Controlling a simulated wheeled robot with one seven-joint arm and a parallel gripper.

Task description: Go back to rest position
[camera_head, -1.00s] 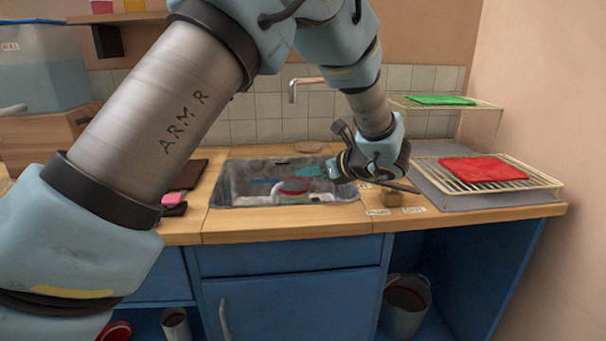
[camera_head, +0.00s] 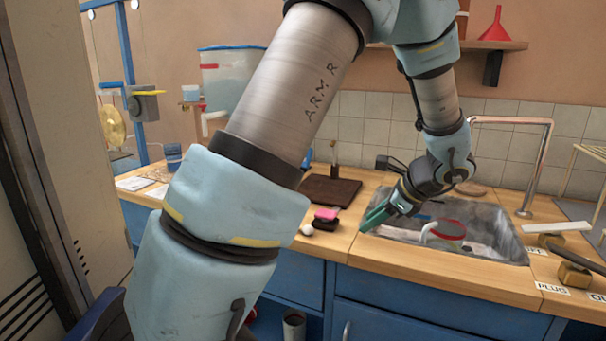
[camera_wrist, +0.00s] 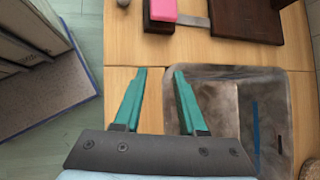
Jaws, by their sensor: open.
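My gripper (camera_head: 374,220) is open and empty, with two teal fingers. In the head view it is above the left rim of the sink (camera_head: 517,240), pointing down and left. In the wrist view its fingertips (camera_wrist: 160,72) are spread over the bare wooden counter (camera_wrist: 120,98), beside the sink's left edge. A white mug-like vessel with a red band (camera_head: 446,233) lies in the sink, apart from my gripper. My arm crosses the head view and hides part of the counter.
Left of the sink are a dark board (camera_head: 330,190), a pink block (camera_head: 327,213) on a black base and a small white ball (camera_head: 306,229). A tall faucet (camera_head: 548,160) stands behind the sink. The water tank (camera_head: 228,80) is at the back left. Floor shows left of the counter.

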